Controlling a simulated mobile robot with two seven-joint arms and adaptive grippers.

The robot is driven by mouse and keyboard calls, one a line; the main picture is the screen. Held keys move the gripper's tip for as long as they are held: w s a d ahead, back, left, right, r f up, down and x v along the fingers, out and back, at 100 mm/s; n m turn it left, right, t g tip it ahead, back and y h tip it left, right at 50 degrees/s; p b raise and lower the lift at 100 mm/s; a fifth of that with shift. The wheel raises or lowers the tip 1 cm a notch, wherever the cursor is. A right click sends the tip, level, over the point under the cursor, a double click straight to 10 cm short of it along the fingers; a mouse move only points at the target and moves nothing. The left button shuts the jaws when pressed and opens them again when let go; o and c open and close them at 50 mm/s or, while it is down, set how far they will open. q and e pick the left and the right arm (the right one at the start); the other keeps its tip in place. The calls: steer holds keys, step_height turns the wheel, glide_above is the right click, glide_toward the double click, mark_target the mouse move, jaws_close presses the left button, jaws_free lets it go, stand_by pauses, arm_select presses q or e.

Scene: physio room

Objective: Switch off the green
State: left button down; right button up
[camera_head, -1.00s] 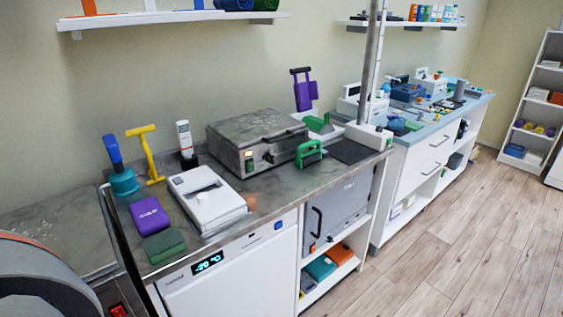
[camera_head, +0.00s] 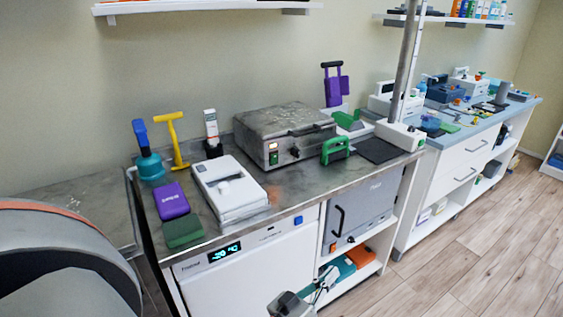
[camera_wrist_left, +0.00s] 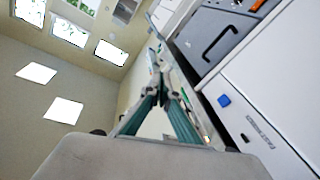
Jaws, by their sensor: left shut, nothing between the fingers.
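A grey metal heating unit (camera_head: 285,134) with a worn lid stands on the steel counter. Whether the green switch is pressed in is too small to tell. My left gripper (camera_head: 325,283) is low at the bottom of the head view, in front of the white appliance and well below the switch. In the left wrist view its fingers (camera_wrist_left: 156,65) are together and empty. My right gripper is not in view.
A green-handled tool (camera_head: 335,150) stands right of the unit. A white device (camera_head: 228,187), purple box (camera_head: 171,201) and green block (camera_head: 183,231) lie left. The counter edge (camera_head: 290,207) and white appliance (camera_head: 250,265) lie between gripper and unit. A metal pole (camera_head: 404,70) rises right.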

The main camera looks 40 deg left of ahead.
arm_select(q)
steer(key=w+a+r+n+t+y+b, duration=0.1)
steer(key=w+a+r+n+t+y, duration=0.15)
steer(key=w+r+n, duration=0.35)
steer(key=w+a+r+n+t+y, duration=0.1)
steer(key=a+r+n+t+y, duration=0.1)
steer(key=a+r+n+y, duration=0.35)
steer(key=w+a+r+n+g+y+b, duration=0.1)
steer(key=a+r+n+g+y, duration=0.55)
steer(key=n, duration=0.55)
steer(key=w+a+r+n+g+y+b, duration=0.1)
steer(key=w+a+r+n+g+y, duration=0.1)
steer(key=a+r+n+g+y, duration=0.75)
steer(key=w+d+f+n+g+h+b, duration=0.1)
steer(key=w+d+f+n+g+h, duration=0.1)
steer(key=w+d+f+n+h, duration=0.3)
step_height(320, 180, down, 4)
steer(key=n+h, duration=0.4)
steer(key=n, duration=0.4)
steer(key=shift+d+f+n+b, duration=0.25)
steer(key=shift+d+n+b, duration=0.05)
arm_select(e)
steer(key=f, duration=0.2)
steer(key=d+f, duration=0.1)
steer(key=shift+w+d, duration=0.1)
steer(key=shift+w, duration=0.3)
arm_select(q)
steer(key=shift+w, duration=0.1)
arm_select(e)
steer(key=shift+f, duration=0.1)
